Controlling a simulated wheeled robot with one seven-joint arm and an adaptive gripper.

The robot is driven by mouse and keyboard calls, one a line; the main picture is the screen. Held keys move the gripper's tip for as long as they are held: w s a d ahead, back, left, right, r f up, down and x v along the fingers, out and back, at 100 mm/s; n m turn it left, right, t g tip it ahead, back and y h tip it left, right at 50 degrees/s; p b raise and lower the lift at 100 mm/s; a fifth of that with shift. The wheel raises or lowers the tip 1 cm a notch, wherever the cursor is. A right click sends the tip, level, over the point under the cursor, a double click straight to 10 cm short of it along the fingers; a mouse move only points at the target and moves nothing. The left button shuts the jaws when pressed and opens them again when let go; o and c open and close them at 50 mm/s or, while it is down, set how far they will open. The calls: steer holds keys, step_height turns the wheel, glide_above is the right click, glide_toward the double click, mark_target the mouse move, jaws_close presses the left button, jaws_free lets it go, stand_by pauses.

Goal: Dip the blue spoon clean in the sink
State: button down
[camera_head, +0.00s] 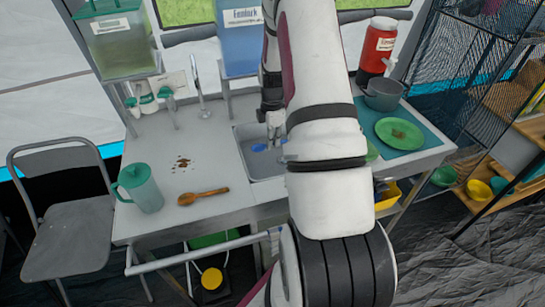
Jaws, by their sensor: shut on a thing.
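The sink (262,178) is a grey basin set in the grey counter, partly covered by my arm. The blue spoon (259,147) shows as a small blue shape within the sink's outline, with another bit of blue just to its right. My gripper (274,138) is small in the picture, pointing down over the sink beside the blue spoon, and is shut on it. The fingertips and the spoon's handle are hard to make out. I cannot tell how deep the spoon is or whether it touches water.
A wooden spoon (203,196), brown spots (182,163) and a teal pitcher (140,187) are on the counter at left. A faucet (200,90) stands behind. A green plate (399,134) and grey pot (383,94) are at right. A folding chair (72,215) stands left.

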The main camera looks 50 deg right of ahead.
steer(key=shift+r+p, duration=1.1)
steer(key=shift+r, duration=1.4)
stand_by(0.3)
